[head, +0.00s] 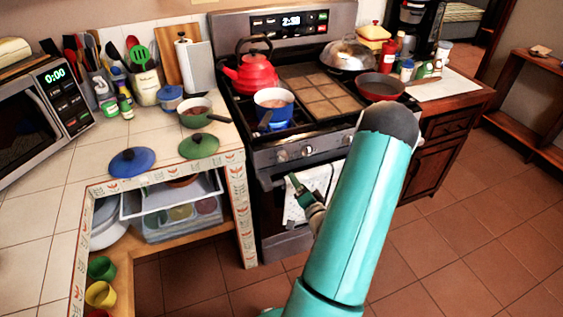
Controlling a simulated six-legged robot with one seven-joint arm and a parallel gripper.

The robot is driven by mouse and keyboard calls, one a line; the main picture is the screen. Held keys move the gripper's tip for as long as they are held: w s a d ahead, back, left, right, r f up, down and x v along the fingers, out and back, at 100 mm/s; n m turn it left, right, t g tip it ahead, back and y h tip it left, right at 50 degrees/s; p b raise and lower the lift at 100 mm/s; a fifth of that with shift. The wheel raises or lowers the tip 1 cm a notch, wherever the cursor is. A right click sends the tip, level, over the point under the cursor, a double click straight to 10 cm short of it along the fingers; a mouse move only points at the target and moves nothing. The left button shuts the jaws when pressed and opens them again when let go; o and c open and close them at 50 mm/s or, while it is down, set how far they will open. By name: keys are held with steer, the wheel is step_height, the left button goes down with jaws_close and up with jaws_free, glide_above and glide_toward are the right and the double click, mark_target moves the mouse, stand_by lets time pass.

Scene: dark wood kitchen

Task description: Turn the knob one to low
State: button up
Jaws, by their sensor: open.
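The stove's front panel (262,159) carries a row of pale knobs. My arm hides part of the panel further right. The knob markings are too small to read. My gripper (291,180) is open, small and partly hidden behind my teal arm. It shows below the knobs, in front of the oven door and its towel, apart from the knobs.
A white towel (308,183) hangs on the oven door. On the stove stand a red kettle (252,76), a blue pot (273,103), a red pan (380,87) and a domed lid (347,55). The tiled counter (85,177) is at left. Floor (450,230) is open at right.

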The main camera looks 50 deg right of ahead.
mark_target(285, 160)
steer(key=x, duration=1.2)
steer(key=shift+w+d+r, duration=0.1)
steer(key=c, duration=1)
